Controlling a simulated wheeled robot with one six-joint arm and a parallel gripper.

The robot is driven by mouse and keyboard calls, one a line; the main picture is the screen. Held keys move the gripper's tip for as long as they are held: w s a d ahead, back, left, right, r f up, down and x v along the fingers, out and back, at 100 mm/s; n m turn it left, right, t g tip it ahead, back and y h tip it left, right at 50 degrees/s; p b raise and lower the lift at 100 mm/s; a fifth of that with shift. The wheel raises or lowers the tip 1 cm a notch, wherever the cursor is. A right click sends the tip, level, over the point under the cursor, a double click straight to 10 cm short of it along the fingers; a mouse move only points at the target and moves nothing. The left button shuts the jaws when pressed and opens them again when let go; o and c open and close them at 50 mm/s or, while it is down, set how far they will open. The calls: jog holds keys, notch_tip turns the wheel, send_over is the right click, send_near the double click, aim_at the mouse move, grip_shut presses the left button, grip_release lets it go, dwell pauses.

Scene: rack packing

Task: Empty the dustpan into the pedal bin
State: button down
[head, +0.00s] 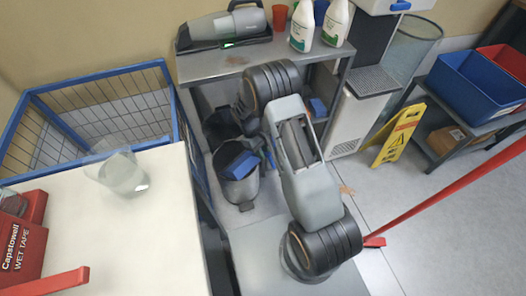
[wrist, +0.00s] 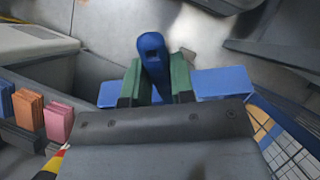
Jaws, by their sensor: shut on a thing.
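The blue dustpan (head: 237,164) is over the mouth of the grey pedal bin (head: 240,190) in the head view, tilted. The bin's dark lid (head: 219,124) appears raised behind it. In the wrist view my gripper (wrist: 155,88) has its green fingers shut on the dustpan's blue handle (wrist: 153,60). Parts of the blue pan (wrist: 222,82) show on both sides of the fingers. My arm hides much of the gripper in the head view. I cannot see whether any debris is in the pan or the bin.
A metal shelf (head: 215,66) with a handheld vacuum (head: 225,27) and white bottles (head: 334,22) stands behind the bin. A white table (head: 150,235) and blue-framed wire cage (head: 95,78) are left. A yellow floor sign (head: 398,135) stands right; open floor lies before it.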

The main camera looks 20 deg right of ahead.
notch_tip(320, 180, up, 2)
jog(key=shift+p, duration=1.15)
notch_tip(320, 180, down, 4)
jog(key=shift+r+b, duration=0.25)
jog(key=shift+b, duration=0.95)
jog(key=shift+r, duration=0.25)
jog(key=shift+r+p, duration=0.4)
jog(key=shift+p, duration=0.05)
notch_tip(320, 180, up, 8)
jog(key=t+y+p, duration=0.1)
jog(key=t+p, duration=0.1)
jog(key=t+y+p, duration=0.2)
jog(key=t, duration=0.1)
jog(key=shift+f+t, duration=0.2)
jog(key=shift+t, duration=0.1)
jog(key=shift+r+t+y+b, duration=0.2)
jog(key=shift+t+y+b, duration=0.1)
jog(key=shift+t+b, duration=0.15)
jog(key=shift+r+t, duration=0.35)
jog(key=shift+r, duration=0.25)
